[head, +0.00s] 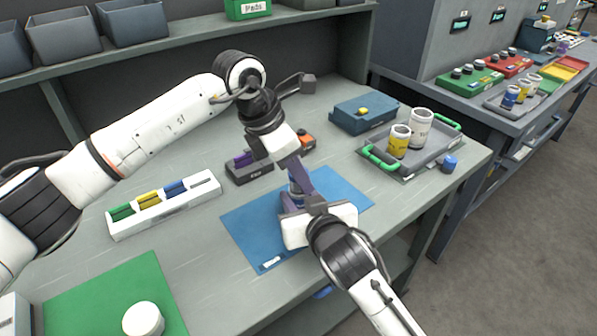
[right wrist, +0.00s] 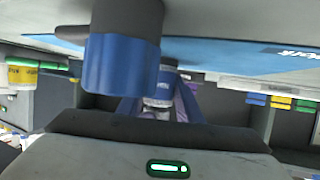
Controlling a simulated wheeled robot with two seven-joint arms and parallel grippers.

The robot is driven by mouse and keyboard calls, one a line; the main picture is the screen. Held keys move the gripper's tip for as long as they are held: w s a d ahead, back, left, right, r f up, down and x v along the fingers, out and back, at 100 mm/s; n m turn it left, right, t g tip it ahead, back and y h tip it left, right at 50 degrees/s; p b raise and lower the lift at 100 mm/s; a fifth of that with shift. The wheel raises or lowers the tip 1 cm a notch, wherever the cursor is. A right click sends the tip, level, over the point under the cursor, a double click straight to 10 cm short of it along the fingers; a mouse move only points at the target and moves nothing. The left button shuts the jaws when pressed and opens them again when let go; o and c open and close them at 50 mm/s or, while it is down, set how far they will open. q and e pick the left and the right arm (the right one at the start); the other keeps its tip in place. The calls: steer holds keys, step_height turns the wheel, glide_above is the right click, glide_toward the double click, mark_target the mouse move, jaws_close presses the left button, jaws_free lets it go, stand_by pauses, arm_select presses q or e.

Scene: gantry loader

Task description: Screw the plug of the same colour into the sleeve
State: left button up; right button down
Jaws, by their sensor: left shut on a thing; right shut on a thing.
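My left gripper (head: 298,172) reaches down over the blue mat (head: 245,228), shut on what seems to be the blue plug, mostly hidden by the fingers. My right gripper (head: 294,204) comes in from the front, just below it, shut on a blue-and-white sleeve (head: 296,188). In the right wrist view a pale and blue cylindrical part (right wrist: 158,100) shows between purple fingers. A large blue cylinder (right wrist: 120,75) with a grey end is close to that camera; I cannot tell which piece it is. The joint between plug and sleeve is hidden.
A white rack (head: 165,208) with green, yellow and blue pieces stands left of the mat. A blue box (head: 362,115) stands behind. A small blue piece (head: 449,164) is near the right edge.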

arm_select(q)
steer(key=m+g, duration=0.2)
steer(key=m, duration=0.2)
steer(key=shift+w+m, duration=0.1)
steer(key=shift+m, duration=0.2)
steer(key=m+g, duration=0.1)
steer(key=m, duration=0.4)
steer(key=shift+g, duration=0.4)
steer(key=o, duration=1.1)
steer(key=shift+c, duration=0.2)
steer(key=shift+r, duration=0.15)
step_height(320, 180, up, 4)
steer(key=shift+r, duration=0.15)
steer(key=shift+c, duration=0.5)
